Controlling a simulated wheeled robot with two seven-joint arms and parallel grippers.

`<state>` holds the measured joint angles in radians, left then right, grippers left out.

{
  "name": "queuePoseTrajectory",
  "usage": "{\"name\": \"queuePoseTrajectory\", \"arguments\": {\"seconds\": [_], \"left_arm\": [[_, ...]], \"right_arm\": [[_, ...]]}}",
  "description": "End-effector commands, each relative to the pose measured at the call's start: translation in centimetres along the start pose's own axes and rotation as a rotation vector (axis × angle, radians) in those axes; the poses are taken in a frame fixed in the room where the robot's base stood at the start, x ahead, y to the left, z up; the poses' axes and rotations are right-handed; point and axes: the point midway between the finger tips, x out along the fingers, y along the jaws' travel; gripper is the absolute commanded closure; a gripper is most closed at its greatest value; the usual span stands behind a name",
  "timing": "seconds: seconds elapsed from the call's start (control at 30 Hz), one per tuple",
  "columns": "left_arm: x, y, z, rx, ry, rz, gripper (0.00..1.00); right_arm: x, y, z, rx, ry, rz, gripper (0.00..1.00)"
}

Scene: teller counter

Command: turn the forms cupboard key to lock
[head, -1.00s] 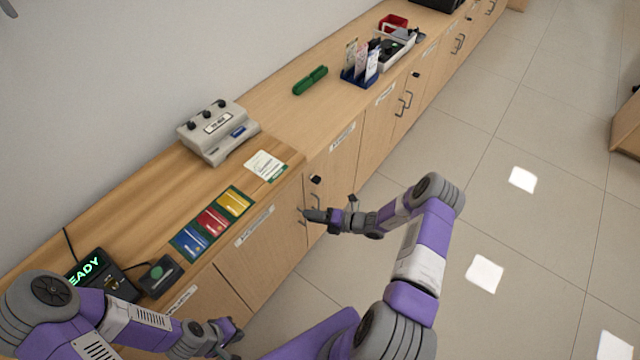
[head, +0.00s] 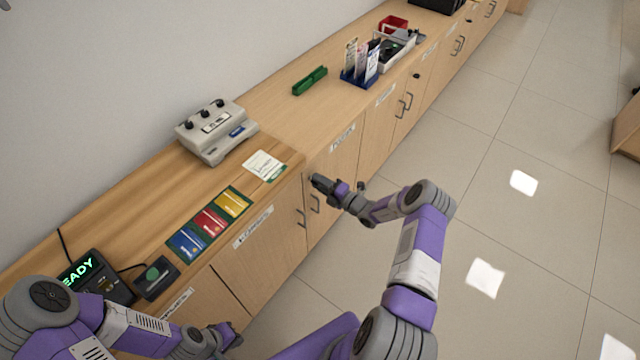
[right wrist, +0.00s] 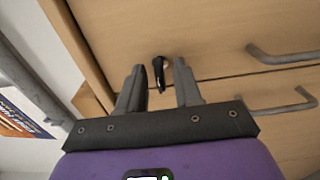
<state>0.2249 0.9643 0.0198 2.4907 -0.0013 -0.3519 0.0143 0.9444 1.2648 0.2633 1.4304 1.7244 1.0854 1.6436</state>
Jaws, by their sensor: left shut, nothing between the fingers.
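In the right wrist view the dark key (right wrist: 158,72) sits in a round lock on the light wood cupboard front (right wrist: 215,30). My right gripper (right wrist: 157,85) is open, with one finger on each side of the key and a gap to each. In the head view my right gripper (head: 319,184) is at the upper part of the cupboard front (head: 340,190), just below the counter edge, and hides the key. My left gripper (head: 230,336) is shut and empty, low at the left cupboards.
On the counter are a grey device with knobs (head: 215,130), colored cards (head: 210,222), a paper card (head: 264,165) and a READY terminal (head: 95,280).

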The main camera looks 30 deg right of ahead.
Motion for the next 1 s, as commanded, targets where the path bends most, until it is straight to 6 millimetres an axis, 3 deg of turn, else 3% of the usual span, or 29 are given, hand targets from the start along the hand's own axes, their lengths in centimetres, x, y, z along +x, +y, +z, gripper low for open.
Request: {"name": "queuePoseTrajectory", "arguments": {"seconds": [0.13, 0.37, 0.77, 1.0], "left_arm": [[-0.02, 0.02, 0.0, 0.0, 0.0, 0.0, 1.0], [-0.02, 0.01, 0.0, 0.0, 0.0, 0.0, 1.0], [0.0, 0.01, 0.0, 0.0, 0.0, 0.0, 1.0], [0.04, -0.01, 0.0, 0.0, 0.0, 0.0, 1.0]], "right_arm": [[0.0, 0.02, -0.01, 0.0, 0.0, 0.0, 0.66], [-0.01, 0.01, -0.02, 0.0, 0.0, 0.0, 1.0], [-0.02, 0.02, -0.01, -0.035, 0.0, 0.0, 1.0], [-0.02, 0.01, 0.03, -0.168, -0.001, 0.0, 1.0]]}}
